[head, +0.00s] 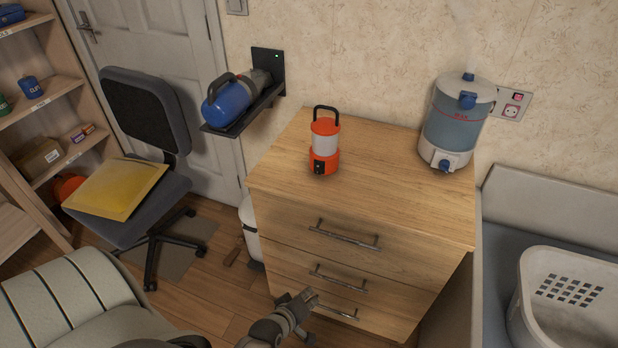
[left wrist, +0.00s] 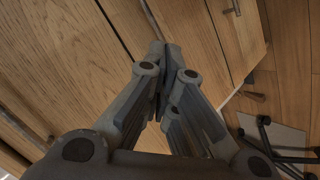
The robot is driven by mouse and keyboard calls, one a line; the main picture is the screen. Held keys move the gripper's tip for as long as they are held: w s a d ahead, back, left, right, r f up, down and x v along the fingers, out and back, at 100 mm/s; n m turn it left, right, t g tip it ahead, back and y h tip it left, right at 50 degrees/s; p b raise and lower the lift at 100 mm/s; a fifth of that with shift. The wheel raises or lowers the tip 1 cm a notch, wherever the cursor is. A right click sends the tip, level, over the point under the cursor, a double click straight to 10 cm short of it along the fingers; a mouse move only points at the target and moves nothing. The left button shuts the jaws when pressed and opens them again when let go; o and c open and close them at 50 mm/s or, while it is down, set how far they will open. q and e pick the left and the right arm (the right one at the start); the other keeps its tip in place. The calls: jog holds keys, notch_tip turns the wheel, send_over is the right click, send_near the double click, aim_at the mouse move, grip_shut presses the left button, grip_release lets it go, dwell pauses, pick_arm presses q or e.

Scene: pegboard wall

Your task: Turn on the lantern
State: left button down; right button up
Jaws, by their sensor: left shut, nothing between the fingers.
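An orange lantern (head: 324,145) with a pale middle band and a black top handle stands upright on the wooden dresser (head: 400,192). A small black part, perhaps its switch, shows low on its front. I cannot tell whether it is lit. My left gripper (head: 306,298) is in front of the dresser's lower drawers, below and apart from the lantern. In the left wrist view its fingers (left wrist: 168,52) are together with nothing between them, facing the drawer fronts. The lantern is not visible in that view. My right gripper is not in view.
A water dispenser (head: 456,125) stands at the dresser's back right. A blue flashlight-like object (head: 227,105) lies on a wall bracket at left. An office chair (head: 150,205) holds a yellow envelope (head: 116,188). A white basket (head: 575,290) is at right. The dresser top around the lantern is clear.

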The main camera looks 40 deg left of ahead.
pick_arm(q)
jog(key=w+a+r+n+t+y, duration=0.1)
jog(key=w+a+r+n, duration=0.1)
jog(key=r, duration=0.4)
jog(key=w+a+r+n+t, duration=0.2)
jog(key=w+a+r, duration=0.1)
jog(key=r, duration=0.3)
jog(key=n+t+y, duration=0.2)
jog(key=n+t, duration=0.1)
jog(key=n, duration=0.2)
send_near(309, 183)
jog(key=s+d+r, duration=0.1)
jog(key=s+r, duration=0.2)
jog(key=s, duration=0.1)
jog(key=shift+d, duration=0.15)
jog(key=x, duration=1.4)
jog(key=shift+a+f, duration=0.15)
jog(key=shift+a, duration=0.05)
jog(key=shift+w, duration=0.3)
jog(key=shift+f, duration=0.1)
jog(key=shift+s, duration=0.2)
